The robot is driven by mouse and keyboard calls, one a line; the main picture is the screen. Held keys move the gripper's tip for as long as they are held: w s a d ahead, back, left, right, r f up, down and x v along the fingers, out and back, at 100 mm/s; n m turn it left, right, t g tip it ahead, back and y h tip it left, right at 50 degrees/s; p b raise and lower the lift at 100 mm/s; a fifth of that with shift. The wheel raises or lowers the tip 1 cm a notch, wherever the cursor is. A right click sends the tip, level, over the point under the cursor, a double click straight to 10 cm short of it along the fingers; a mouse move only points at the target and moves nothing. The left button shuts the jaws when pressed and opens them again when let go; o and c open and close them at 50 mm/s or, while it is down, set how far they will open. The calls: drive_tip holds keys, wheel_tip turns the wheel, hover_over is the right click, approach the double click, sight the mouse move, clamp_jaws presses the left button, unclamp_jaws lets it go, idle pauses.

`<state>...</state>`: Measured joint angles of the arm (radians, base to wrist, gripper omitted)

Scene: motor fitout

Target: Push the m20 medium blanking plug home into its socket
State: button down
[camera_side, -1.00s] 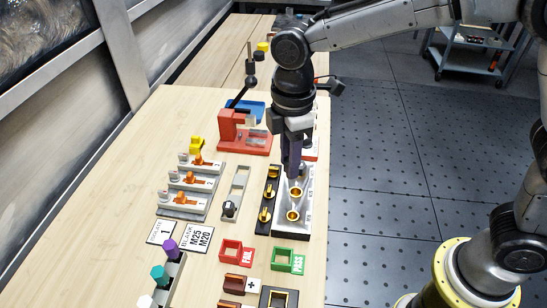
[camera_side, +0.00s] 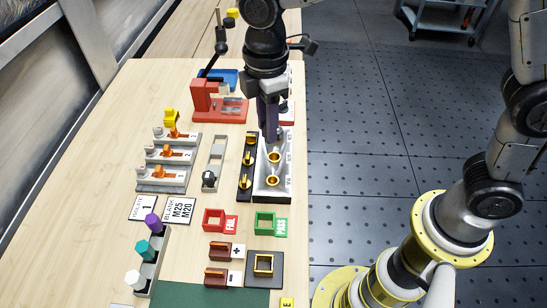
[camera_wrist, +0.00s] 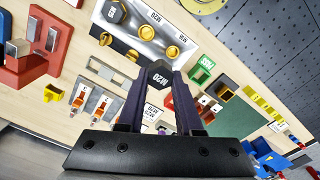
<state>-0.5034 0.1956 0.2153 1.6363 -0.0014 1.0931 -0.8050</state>
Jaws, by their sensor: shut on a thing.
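My gripper (camera_side: 269,138) points down over the far end of the silver socket block (camera_side: 285,180). In the wrist view my gripper (camera_wrist: 158,88) is shut on a dark hexagonal plug (camera_wrist: 158,76) marked M20. Gold-rimmed sockets show in the block, one in the middle (camera_side: 274,157) and one at the near end (camera_side: 272,184); both look empty. In the wrist view the block (camera_wrist: 160,18) has a dark hex head (camera_wrist: 114,12) at one end. The held plug's lower end is hidden, so I cannot tell if it touches a socket.
A black rack (camera_side: 245,181) with gold pieces stands just left of the block. A red clamp fixture (camera_side: 205,105) and blue tray (camera_side: 229,76) are beyond. A red FAIL bin (camera_side: 213,219) and green PASS bin (camera_side: 265,222) stand nearer.

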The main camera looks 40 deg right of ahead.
idle(0.4)
drive_tip(key=m, duration=0.6)
drive_tip(key=shift+w+f, duration=0.15)
drive_tip(key=shift+w, duration=0.05)
drive_tip(key=m, duration=0.5)
drive_tip(key=shift+w+d+f+m, duration=0.3)
drive_tip(key=shift+w+d, duration=0.05)
drive_tip(key=d+m, duration=0.1)
drive_tip(key=m, duration=0.1)
drive_tip(key=w+d+f+m, duration=0.1)
drive_tip(key=m, duration=0.1)
drive_tip(key=d+m, duration=0.1)
drive_tip(key=m, duration=0.1)
drive_tip(key=shift+w+f, duration=0.25)
drive_tip(key=shift+f, duration=0.05)
hover_over(274, 161)
drive_tip(key=shift+w+f, duration=0.1)
drive_tip(key=shift+f, duration=2.8)
drive_tip(key=shift+f, duration=1.5)
